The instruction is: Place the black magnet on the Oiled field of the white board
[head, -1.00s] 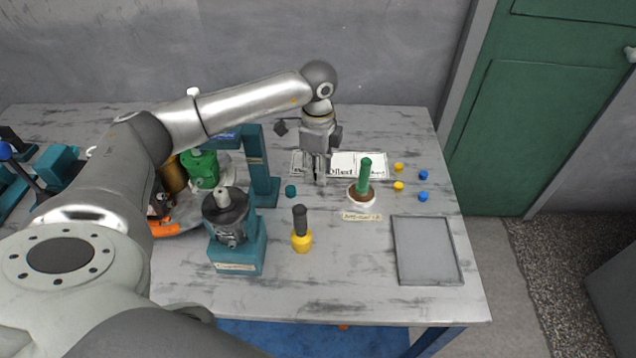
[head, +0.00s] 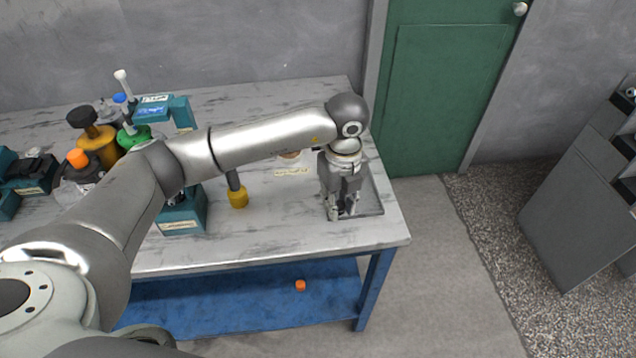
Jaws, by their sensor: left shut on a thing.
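My left gripper (head: 342,212) points down over the grey tray (head: 376,203) at the right front of the table. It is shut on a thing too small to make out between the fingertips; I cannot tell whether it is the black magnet. The white board with its Oiled field is not visible now; my left arm covers that part of the table. No black magnet can be picked out elsewhere. My right gripper is not in view.
A yellow-based tool with a dark handle (head: 237,192) stands left of the gripper. A teal block (head: 183,213) and several bottles and devices crowd the left. A small label (head: 291,172) lies behind. The table's front and right edges are close to the tray.

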